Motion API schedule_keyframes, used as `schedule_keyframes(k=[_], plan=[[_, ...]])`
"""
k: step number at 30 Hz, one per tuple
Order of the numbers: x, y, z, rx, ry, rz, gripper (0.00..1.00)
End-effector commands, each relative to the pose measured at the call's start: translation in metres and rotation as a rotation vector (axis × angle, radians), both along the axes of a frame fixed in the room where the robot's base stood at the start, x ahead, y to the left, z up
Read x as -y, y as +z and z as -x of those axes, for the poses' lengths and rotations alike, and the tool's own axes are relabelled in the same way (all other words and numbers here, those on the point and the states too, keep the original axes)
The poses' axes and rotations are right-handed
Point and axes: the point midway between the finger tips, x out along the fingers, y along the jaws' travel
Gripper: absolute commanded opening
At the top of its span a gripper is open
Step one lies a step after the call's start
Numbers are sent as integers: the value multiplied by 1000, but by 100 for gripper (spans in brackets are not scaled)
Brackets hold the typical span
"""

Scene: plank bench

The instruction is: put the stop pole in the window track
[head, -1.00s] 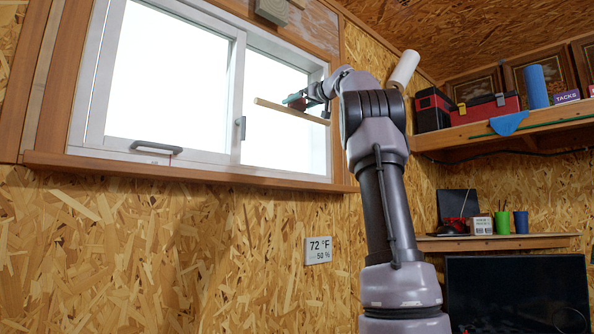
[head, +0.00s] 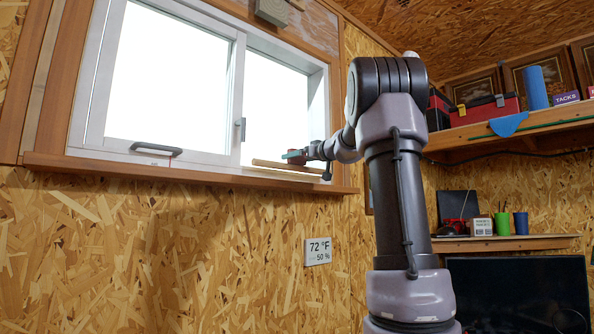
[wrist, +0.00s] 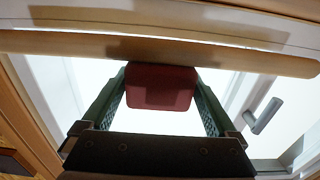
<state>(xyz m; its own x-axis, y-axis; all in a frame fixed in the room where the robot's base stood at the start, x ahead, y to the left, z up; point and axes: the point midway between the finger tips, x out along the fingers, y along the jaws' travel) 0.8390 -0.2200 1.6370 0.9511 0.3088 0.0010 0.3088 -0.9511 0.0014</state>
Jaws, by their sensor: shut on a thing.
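The stop pole (head: 272,164) is a long, pale wooden rod. It lies nearly level, low in the right window opening, just above the white window track (head: 262,174). In the wrist view the pole (wrist: 60,43) spans the whole width, beside the white frame strip (wrist: 250,35). My gripper (head: 297,156) has its green fingers shut on a red block (wrist: 160,90) at the middle of the pole, which looks joined to it. The gripper is on the room side of the window. I cannot tell whether the pole touches the track.
The left sash (head: 175,80) has a dark handle (head: 156,148) at its bottom, and a latch (head: 241,128) sits on the middle stile. A wooden sill (head: 200,172) runs below.

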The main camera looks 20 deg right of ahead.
Motion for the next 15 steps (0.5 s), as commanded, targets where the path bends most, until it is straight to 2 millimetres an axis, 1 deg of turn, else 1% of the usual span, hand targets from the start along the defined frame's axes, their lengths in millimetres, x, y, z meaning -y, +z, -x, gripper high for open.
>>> schedule_keyframes(k=[3,6,9,15], plan=[[0,-20,0,-4,-1,-3,25],[0,-33,0,-3,0,-2,25],[0,-38,0,-2,0,-2,25],[0,-38,0,0,0,-1,25]])
